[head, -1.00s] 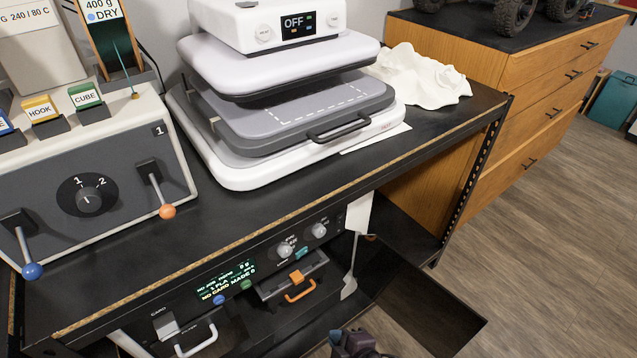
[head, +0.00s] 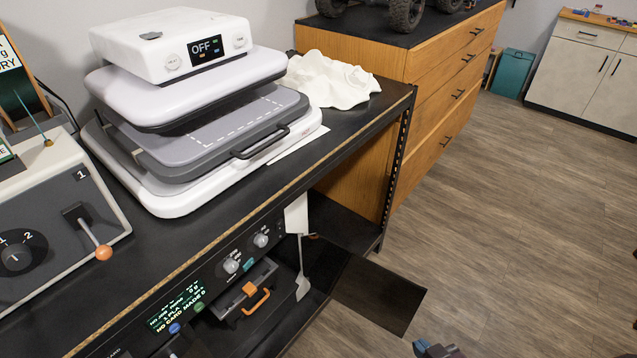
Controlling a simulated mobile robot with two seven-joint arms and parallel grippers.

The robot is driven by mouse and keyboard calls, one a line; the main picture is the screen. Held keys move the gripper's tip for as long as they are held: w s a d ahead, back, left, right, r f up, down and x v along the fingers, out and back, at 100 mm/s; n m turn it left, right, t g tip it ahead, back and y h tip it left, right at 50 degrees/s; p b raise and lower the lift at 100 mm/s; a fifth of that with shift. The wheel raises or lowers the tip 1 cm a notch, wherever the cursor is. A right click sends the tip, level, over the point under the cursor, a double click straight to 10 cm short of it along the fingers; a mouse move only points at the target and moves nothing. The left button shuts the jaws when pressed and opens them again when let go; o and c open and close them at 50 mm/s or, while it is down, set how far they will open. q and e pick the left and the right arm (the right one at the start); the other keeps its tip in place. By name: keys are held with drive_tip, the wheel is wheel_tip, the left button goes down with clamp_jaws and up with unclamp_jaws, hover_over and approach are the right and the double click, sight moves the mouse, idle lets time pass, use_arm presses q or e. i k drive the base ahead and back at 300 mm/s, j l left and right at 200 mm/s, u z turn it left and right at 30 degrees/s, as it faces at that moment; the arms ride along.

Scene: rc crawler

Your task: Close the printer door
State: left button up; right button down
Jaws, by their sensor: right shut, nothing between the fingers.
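The printer (head: 215,284) stands on the lower level of the rack, under the black bench top, with a lit green display and knobs on its front. Its door, a dark see-through panel (head: 378,296), is swung open and sticks out from the printer's right end over the floor. My right gripper (head: 436,348) shows only in part at the bottom edge, just right of and below the door's near corner. It is shut and empty, with a gap to the door in the picture. My left gripper is not in view.
A heat press (head: 200,120) and a lever box (head: 60,220) stand on the bench top (head: 285,190). A white cloth (head: 325,80) lies at its far end. A wooden drawer cabinet (head: 440,85) stands beyond. The wood floor (head: 530,220) right of the door is clear.

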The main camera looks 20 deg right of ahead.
sight(382, 297)
drive_tip(key=l+u, duration=0.2)
drive_tip(key=l, duration=0.45)
drive_tip(key=k+l+u, duration=0.15)
drive_tip(key=l, duration=0.5)
drive_tip(key=l+u, duration=0.2)
drive_tip(key=l, duration=0.2)
drive_tip(key=k+l+u, duration=0.25)
drive_tip(key=l, duration=0.15)
drive_tip(key=l+u, duration=0.2)
drive_tip(key=l, duration=0.2)
drive_tip(key=k+l+u, duration=0.25)
drive_tip(key=l+u, duration=0.2)
drive_tip(key=l, duration=0.25)
drive_tip(key=k+l+u, duration=0.1)
drive_tip(key=l+u, duration=0.15)
drive_tip(key=l, duration=0.25)
drive_tip(key=i+l+u, duration=0.25)
drive_tip(key=l, duration=0.45)
drive_tip(key=l+u, duration=0.25)
drive_tip(key=l, duration=0.45)
drive_tip(key=k+l, duration=0.1)
drive_tip(key=l, duration=0.15)
drive_tip(key=k+l, duration=0.15)
drive_tip(key=l+u, duration=0.05)
drive_tip(key=l, duration=0.05)
